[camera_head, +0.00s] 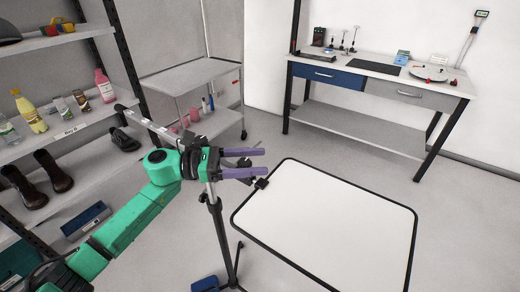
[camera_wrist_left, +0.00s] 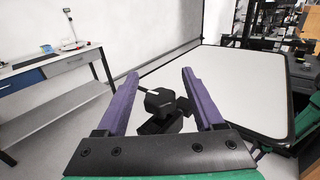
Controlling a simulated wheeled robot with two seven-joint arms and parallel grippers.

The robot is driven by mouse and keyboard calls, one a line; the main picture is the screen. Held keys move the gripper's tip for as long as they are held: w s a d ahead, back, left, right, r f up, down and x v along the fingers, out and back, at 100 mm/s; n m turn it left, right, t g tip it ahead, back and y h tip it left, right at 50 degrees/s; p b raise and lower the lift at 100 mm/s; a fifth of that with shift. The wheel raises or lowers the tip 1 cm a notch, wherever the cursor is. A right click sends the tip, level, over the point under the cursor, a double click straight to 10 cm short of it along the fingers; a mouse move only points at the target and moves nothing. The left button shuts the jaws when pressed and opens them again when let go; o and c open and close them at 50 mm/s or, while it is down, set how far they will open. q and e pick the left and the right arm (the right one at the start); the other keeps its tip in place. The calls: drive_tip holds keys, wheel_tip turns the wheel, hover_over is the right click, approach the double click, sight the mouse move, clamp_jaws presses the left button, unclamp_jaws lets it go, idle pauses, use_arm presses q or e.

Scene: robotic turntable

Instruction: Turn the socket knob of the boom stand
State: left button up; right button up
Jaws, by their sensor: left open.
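The boom stand (camera_head: 222,235) stands upright on the floor behind my left arm, its black pole rising to a grey boom (camera_head: 146,122) that slants up to the left. A large white panel with a black rim (camera_head: 330,220) lies to the right of the stand. My left gripper (camera_head: 261,164), with purple fingers, is open at the stand's head. My right gripper is not in view.
A shelf (camera_head: 75,125) with bottles and shoes stands at the left. A grey cart (camera_head: 190,78) is behind the arm. A workbench (camera_head: 350,65) with drawers stands along the back wall. The floor between the panel and the bench is clear.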

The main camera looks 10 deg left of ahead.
use_arm(q)
drive_tip(key=shift+w+d, duration=0.15)
drive_tip(key=shift+d, duration=0.35)
clamp_jaws()
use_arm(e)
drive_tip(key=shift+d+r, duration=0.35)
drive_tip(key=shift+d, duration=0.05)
use_arm(q)
drive_tip(key=shift+f+t, duration=0.1)
drive_tip(key=shift+t, duration=0.2)
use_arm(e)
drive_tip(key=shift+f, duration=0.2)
